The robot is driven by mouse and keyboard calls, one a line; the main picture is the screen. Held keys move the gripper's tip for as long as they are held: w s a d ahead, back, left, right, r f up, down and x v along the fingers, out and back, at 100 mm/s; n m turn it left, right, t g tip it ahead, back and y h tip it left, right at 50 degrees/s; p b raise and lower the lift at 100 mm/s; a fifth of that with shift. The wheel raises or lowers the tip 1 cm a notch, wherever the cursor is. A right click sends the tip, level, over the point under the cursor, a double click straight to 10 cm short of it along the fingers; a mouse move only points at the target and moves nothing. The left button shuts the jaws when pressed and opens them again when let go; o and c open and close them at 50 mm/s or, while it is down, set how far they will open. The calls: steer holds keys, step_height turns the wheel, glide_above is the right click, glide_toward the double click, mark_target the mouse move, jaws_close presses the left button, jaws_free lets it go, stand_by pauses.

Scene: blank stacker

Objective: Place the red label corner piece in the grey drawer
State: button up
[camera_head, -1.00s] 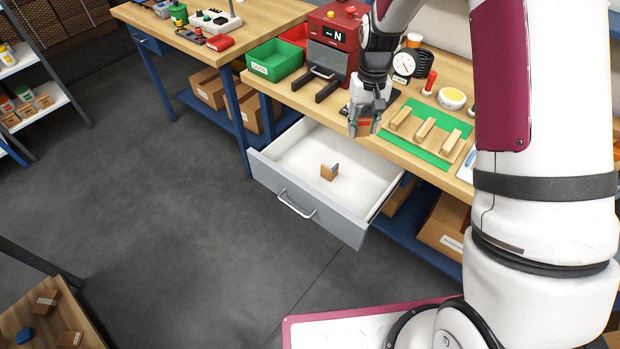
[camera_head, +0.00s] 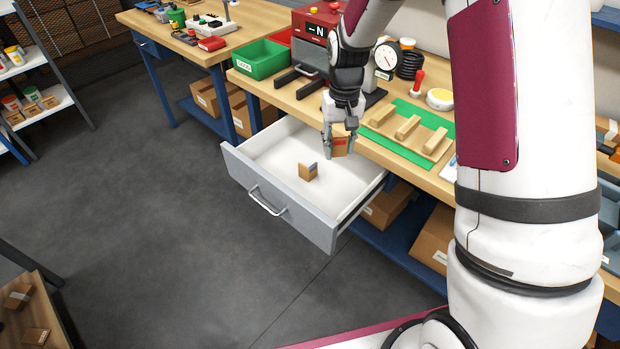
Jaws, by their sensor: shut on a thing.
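My gripper (camera_head: 341,148) is shut on a small brown piece with a red label, the red label corner piece (camera_head: 341,144). It holds the piece above the back right part of the open grey drawer (camera_head: 282,209). The fingers hide part of the piece. Another brown corner piece with a bluish label (camera_head: 308,171) lies on the white drawer floor, to the left of my gripper and apart from it.
The workbench (camera_head: 290,98) behind the drawer bears a red machine (camera_head: 313,28), a green bin (camera_head: 259,58) and a green mat with wooden blocks (camera_head: 408,127). Cardboard boxes (camera_head: 385,206) stand below. The drawer's left floor is bare.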

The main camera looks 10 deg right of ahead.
steer(key=b, duration=1)
glide_above(333, 196)
step_height(333, 196, down, 8)
steer(key=shift+m, duration=0.5)
steer(key=shift+w+f+b, duration=0.1)
steer(key=shift+f+b, duration=1.3)
steer(key=shift+f, duration=3.9)
steer(key=shift+f, duration=0.2)
steer(key=o, duration=0.6)
steer(key=shift+o, duration=0.8)
